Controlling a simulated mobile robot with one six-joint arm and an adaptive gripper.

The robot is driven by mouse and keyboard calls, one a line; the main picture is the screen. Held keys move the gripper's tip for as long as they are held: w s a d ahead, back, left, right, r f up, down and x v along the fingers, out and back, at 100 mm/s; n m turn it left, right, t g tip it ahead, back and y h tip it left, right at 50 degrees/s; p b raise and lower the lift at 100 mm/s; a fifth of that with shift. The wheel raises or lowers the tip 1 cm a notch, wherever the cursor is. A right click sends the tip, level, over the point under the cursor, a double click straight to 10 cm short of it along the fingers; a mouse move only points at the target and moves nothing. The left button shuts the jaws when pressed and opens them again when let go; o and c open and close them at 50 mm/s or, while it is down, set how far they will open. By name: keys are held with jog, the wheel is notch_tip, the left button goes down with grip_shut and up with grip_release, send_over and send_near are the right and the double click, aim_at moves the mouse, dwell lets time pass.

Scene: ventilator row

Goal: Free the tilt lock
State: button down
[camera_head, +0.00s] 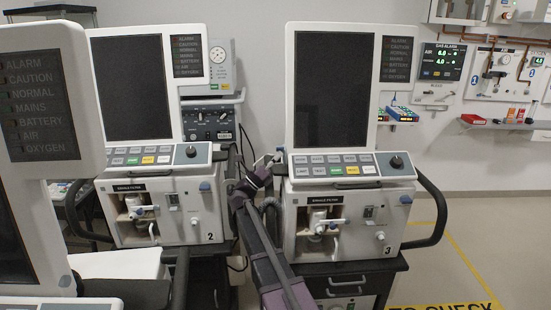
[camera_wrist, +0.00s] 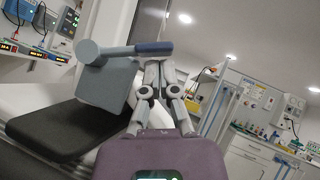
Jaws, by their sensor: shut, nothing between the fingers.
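The tilt lock looks to be a grey lever with a dark blue grip (camera_wrist: 152,48) in the wrist view. Its round grey hub (camera_wrist: 88,52) sits by a grey block (camera_wrist: 108,86) at the upper left. My gripper (camera_wrist: 158,66) is shut and empty, its fingertips together just below the blue grip. I cannot tell whether they touch it. In the head view my arm reaches between ventilator 2 (camera_head: 160,211) and ventilator 3 (camera_head: 345,222). A small pale and blue part (camera_head: 273,157) shows at ventilator 3's left side; the fingertips are not clear there.
Ventilator 3's dark screen (camera_head: 334,90) stands above its button panel (camera_head: 340,165). Another ventilator screen (camera_head: 50,100) fills the near left. A black side handle (camera_head: 432,210) projects at the right. Open floor (camera_head: 450,250) with yellow lines lies beyond it.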

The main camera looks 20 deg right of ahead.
jog(key=shift+w+r+n+t+y+p, duration=0.15)
jog(key=shift+r+n+t+y+p, duration=0.15)
jog(key=shift+r+n+t+p, duration=0.5)
jog(key=shift+w+r+n+p, duration=0.15)
jog(key=shift+w+n+p, duration=0.25)
jog(key=shift+p, duration=0.15)
jog(key=shift+s, duration=0.1)
jog(key=s+b+v, duration=0.1)
jog(key=b+v, duration=1)
jog(key=v, duration=0.9)
jog(key=shift+s+a+r+b, duration=0.2)
jog(key=shift+r+b, duration=0.1)
jog(key=shift+b, duration=0.05)
jog(key=shift+s, duration=0.15)
